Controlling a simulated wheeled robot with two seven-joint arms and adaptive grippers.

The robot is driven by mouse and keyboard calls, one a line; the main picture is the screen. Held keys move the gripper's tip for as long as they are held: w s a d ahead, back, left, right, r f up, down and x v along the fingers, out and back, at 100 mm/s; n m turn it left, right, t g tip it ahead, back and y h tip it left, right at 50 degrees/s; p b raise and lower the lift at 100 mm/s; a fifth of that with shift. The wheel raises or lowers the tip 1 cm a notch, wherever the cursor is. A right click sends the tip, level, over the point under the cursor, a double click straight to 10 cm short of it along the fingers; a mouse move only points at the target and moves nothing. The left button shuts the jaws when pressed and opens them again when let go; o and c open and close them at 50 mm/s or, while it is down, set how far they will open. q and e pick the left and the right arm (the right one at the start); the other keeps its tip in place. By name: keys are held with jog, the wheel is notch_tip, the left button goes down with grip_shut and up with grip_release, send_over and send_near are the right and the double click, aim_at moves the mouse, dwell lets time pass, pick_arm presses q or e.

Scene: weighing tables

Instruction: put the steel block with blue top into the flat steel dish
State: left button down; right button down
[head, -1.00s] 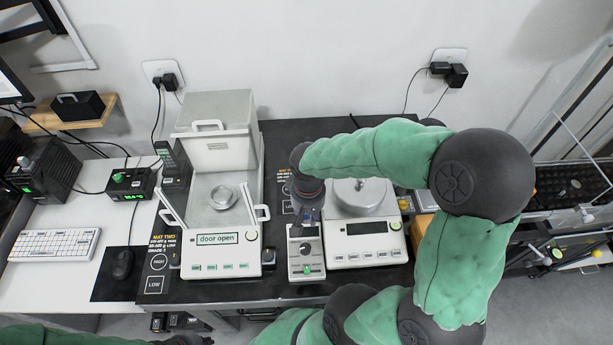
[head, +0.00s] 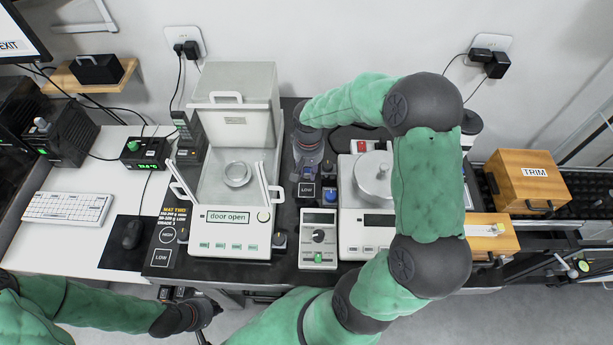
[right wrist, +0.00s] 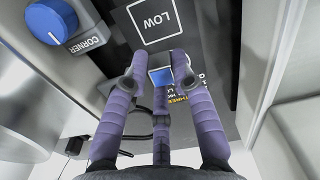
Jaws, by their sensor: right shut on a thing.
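The steel block with blue top (right wrist: 160,77) shows in the right wrist view between the purple fingers of my right gripper (right wrist: 158,88), which is shut on it. In the head view my right gripper (head: 308,168) points down at the dark mat between the two balances, and the block is hidden there. Whether the block touches the mat is unclear. The flat steel dish (head: 238,174) sits inside the left balance, to the left of my right gripper. My left gripper (head: 207,312) is low at the front edge of the table, away from both; its finger opening is unclear.
The left balance (head: 230,243) reads "door open", with a raised steel hood behind the dish and upright side handles. A second balance (head: 352,240) stands right, partly behind my arm. A small control box (head: 319,250) and blue knob (head: 331,195) stand between them.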

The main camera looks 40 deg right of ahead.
aim_at(306, 180)
jog(key=shift+w+d+f, duration=0.15)
jog(key=shift+w+f, duration=0.4)
jog(key=shift+f, duration=0.1)
jog(key=shift+w+f+b, duration=0.15)
jog(key=shift+f+b, duration=0.2)
jog(key=shift+f, duration=0.55)
jog(key=shift+w+f+b, duration=0.1)
jog(key=shift+f+b, duration=0.2)
jog(key=shift+f, duration=0.55)
jog(key=shift+f, duration=0.2)
jog(key=c, duration=1)
grip_release()
jog(key=shift+r, duration=0.1)
